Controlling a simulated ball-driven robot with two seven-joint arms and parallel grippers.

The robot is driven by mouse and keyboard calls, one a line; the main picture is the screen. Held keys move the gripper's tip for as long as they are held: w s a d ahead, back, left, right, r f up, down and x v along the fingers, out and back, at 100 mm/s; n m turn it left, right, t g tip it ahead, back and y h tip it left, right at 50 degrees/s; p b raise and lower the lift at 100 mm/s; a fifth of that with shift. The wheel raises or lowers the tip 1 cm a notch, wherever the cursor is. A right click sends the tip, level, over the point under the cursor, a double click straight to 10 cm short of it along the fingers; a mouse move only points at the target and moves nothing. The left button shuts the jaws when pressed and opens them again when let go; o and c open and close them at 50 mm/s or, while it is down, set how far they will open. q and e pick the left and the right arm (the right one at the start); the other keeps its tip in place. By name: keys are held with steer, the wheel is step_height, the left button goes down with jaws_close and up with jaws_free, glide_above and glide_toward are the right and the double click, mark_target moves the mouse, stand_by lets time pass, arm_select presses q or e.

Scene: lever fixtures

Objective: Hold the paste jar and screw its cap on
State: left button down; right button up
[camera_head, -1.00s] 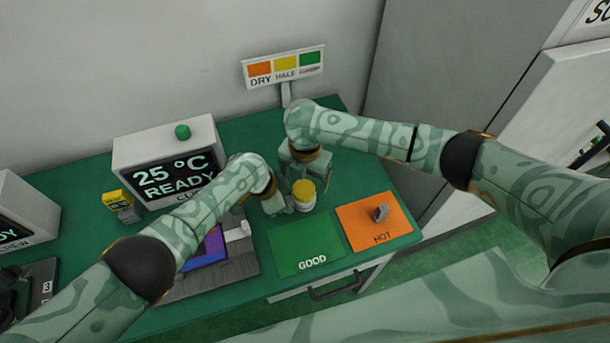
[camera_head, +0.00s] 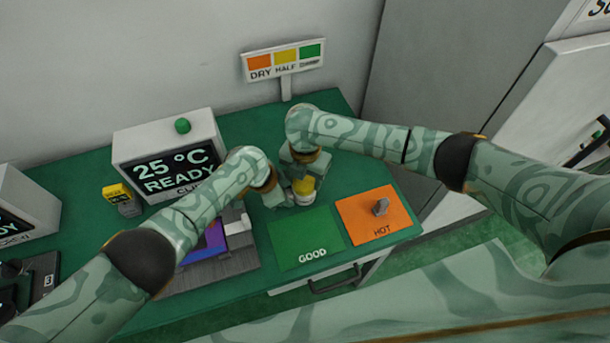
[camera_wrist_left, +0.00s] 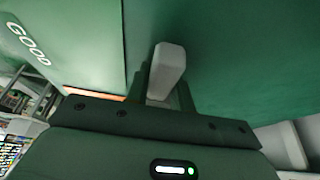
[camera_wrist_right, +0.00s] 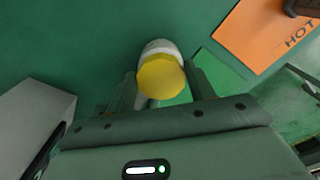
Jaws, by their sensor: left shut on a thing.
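The paste jar (camera_head: 304,199) is white and stands upright on the green table behind the GOOD pad. Its yellow cap (camera_head: 303,185) sits at its top; I cannot tell how far it is screwed on. The cap shows in the right wrist view (camera_wrist_right: 161,77), above the white jar body (camera_wrist_right: 160,47). My right gripper (camera_wrist_right: 163,88) is open, with its fingers on either side of the cap. My left gripper (camera_head: 282,198) is low at the jar's left side. In the left wrist view its fingers are shut on a pale block-like part (camera_wrist_left: 166,70), apparently of the jar.
The green GOOD pad (camera_head: 305,240) lies in front of the jar. The orange HOT pad (camera_head: 365,230) with a small grey lever (camera_head: 380,207) is to the right. A display box (camera_head: 150,145) reading 25 °C READY and a sign (camera_head: 283,62) stand behind.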

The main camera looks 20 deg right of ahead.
mark_target(306, 181)
steer(key=m, duration=0.6)
steer(key=shift+s, duration=0.15)
steer(key=o, duration=1.2)
steer(key=shift+c, duration=0.2)
steer(key=shift+r, duration=0.1)
arm_select(q)
steer(key=c, duration=1.1)
jaws_free()
arm_select(e)
step_height(306, 181, up, 12)
arm_select(q)
steer(key=shift+r, duration=0.1)
